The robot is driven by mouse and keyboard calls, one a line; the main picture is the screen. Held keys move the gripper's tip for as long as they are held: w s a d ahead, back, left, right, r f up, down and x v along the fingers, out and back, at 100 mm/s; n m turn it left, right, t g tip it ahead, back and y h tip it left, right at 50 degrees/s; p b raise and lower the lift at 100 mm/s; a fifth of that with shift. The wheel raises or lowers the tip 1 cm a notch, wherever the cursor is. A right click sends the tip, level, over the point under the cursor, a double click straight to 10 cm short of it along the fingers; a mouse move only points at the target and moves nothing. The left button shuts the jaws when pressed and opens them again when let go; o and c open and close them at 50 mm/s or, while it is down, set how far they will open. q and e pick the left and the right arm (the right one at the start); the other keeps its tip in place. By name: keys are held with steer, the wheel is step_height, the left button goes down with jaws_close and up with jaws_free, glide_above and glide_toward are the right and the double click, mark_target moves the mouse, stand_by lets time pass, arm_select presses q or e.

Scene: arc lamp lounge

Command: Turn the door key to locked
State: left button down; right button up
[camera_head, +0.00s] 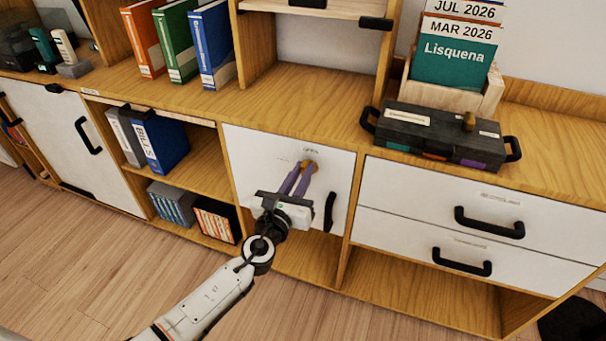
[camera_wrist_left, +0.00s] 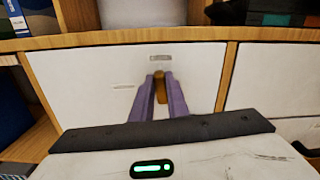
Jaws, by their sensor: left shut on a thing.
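The door key (camera_head: 311,165) is a small brass-brown key in the upper part of a white cabinet door (camera_head: 258,150). My left gripper (camera_head: 304,172) has purple fingers and is shut on the key at the door face. In the left wrist view the key (camera_wrist_left: 160,88) shows between the two purple fingertips (camera_wrist_left: 161,82), roughly upright. A small label (camera_wrist_left: 160,58) sits on the door above it; its marks are too small to read. The fingers hide part of the key. A black door handle (camera_head: 329,212) is right of the gripper. My right gripper is not in view.
White drawers (camera_head: 430,205) with black handles are on the right. A dark toolbox (camera_head: 440,135) stands on the wooden top above them. Open shelves with binders (camera_head: 160,145) and boxes are left of the door. Wooden floor (camera_head: 90,260) in front is clear.

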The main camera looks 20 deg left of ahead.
arm_select(q)
steer(key=n, duration=0.1)
steer(key=b, duration=0.1)
steer(key=n, duration=0.1)
steer(key=shift+a+f+n, duration=0.25)
steer(key=shift+n, duration=0.05)
steer(key=n+b, duration=0.1)
steer(key=n, duration=0.3)
steer(key=a+f+n+b, duration=0.1)
steer(key=n+b, duration=0.1)
steer(key=n, duration=0.3)
steer(key=f+n+b, duration=0.1)
steer(key=n+b, duration=0.1)
steer(key=n, duration=0.3)
steer(key=shift+a, duration=0.25)
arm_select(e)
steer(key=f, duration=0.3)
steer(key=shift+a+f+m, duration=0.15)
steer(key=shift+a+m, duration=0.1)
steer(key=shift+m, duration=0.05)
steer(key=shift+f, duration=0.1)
arm_select(q)
steer(key=c, duration=1.7)
jaws_free()
